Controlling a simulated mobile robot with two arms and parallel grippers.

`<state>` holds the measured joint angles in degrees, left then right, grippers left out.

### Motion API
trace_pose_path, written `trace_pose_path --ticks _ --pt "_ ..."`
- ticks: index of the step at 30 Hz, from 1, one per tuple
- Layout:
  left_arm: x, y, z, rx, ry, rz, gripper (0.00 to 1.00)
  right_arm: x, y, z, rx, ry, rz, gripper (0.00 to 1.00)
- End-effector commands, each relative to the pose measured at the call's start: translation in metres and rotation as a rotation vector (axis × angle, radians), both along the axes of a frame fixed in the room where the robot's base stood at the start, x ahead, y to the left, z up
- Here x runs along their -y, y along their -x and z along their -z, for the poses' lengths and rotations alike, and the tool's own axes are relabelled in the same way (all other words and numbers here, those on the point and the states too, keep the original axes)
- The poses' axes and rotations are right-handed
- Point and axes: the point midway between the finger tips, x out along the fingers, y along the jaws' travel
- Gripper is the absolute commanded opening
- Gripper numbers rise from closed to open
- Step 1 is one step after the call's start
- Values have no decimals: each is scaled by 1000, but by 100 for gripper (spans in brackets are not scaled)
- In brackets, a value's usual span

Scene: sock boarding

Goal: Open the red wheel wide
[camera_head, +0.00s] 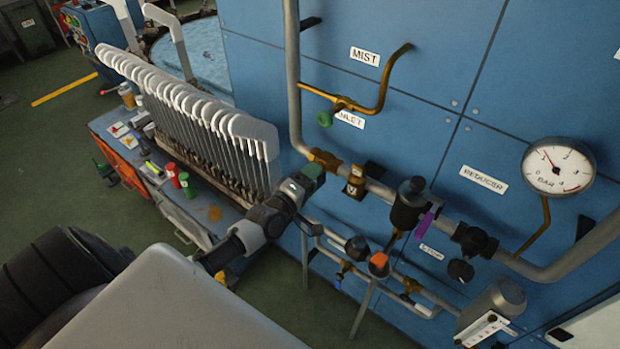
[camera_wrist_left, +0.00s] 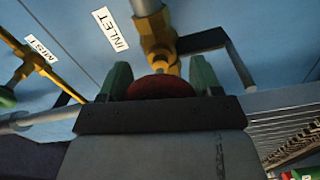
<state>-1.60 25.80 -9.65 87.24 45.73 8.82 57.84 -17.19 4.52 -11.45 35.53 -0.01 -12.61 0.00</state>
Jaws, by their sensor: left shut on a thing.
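The red wheel (camera_wrist_left: 160,88) sits on a brass valve (camera_wrist_left: 155,35) below the INLET label (camera_wrist_left: 111,29) in the left wrist view. My left gripper (camera_wrist_left: 161,79) is shut on the red wheel, with one green-tipped finger on each side of its rim. In the head view my left gripper (camera_head: 304,182) reaches to the brass inlet valve (camera_head: 325,159) on the grey pipe and hides the wheel there. How far the wheel is turned cannot be told. My right gripper is not in view.
A small green wheel (camera_head: 325,119) sits on the brass MIST branch (camera_head: 383,92) above my gripper. A rack of white sock boards (camera_head: 205,115) stands close to the left. A pressure gauge (camera_head: 558,167) and a black reducer (camera_head: 408,205) are to the right along the pipe.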

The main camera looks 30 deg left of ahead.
Motion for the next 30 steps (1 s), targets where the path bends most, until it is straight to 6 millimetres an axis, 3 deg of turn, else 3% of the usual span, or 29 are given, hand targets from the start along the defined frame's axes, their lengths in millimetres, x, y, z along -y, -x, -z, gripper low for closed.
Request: trace_pose_path --ticks 2,3,7,15,19,30 --pt "1 1 3 -7 5 2 41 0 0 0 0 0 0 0" --pt "1 1 3 -7 5 2 70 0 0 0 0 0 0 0" --pt "1 1 2 -5 4 1 90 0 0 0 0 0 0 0" --pt "0 1 1 -1 2 1 90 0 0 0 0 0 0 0" --pt "0 10 2 -3 2 0 90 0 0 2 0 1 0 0" --pt "-5 79 4 -5 2 2 90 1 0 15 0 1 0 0"
